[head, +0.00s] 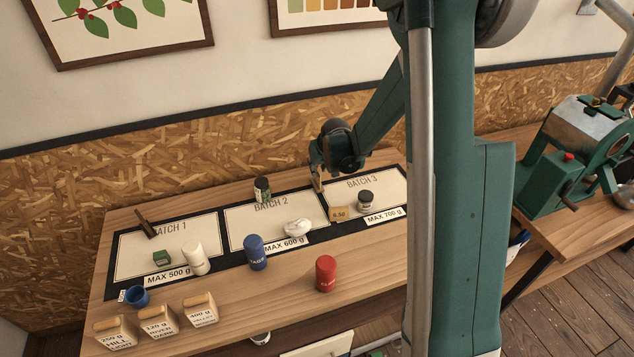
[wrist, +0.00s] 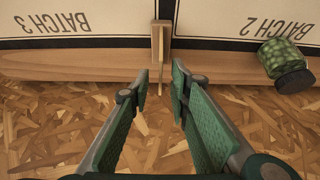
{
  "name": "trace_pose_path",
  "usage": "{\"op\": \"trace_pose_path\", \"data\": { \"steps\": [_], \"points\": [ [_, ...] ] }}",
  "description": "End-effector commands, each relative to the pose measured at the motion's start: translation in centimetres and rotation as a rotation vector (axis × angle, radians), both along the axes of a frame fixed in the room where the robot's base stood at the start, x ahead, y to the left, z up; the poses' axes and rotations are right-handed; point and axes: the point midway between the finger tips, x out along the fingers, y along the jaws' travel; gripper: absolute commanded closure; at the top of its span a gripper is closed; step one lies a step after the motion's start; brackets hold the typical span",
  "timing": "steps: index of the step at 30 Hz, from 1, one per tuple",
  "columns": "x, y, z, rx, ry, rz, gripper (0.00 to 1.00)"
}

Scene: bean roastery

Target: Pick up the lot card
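A thin tan card (wrist: 160,52), which appears to be the lot card, stands nearly edge-on in a small wooden block (wrist: 154,42) in the wrist view. It is at the mat's back edge, between Batch 3 and Batch 2. In the head view a tan sliver (head: 318,184) at my fingertips looks like this card; its face cannot be read. My gripper (wrist: 160,77) is open, its two fingers apart with nothing held. The card's near end lies in line with the gap between the fingertips. My gripper (head: 316,175) is above the back of the table in the head view.
A green-filled jar (head: 262,189) stands on Batch 2, to the right in the wrist view (wrist: 280,55). A tan 6.5g tag (head: 338,214) and a dark-lidded jar (head: 365,202) are nearer the front. Blue (head: 255,253) and red (head: 326,274) canisters stand farther forward. The chipboard wall (head: 150,160) is close behind.

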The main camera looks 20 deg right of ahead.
Motion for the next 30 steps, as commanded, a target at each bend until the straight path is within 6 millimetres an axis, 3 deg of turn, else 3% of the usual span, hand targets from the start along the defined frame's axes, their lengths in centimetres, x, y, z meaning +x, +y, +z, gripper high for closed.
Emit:
{"op": "trace_pose_path", "data": {
  "steps": [12,30],
  "points": [
    [1.5,0.1,-2.8,0.0,0.0,0.0,0.8],
    [1.6,0.1,-3.0,0.0,0.0,0.0,0.8]
  ]
}}
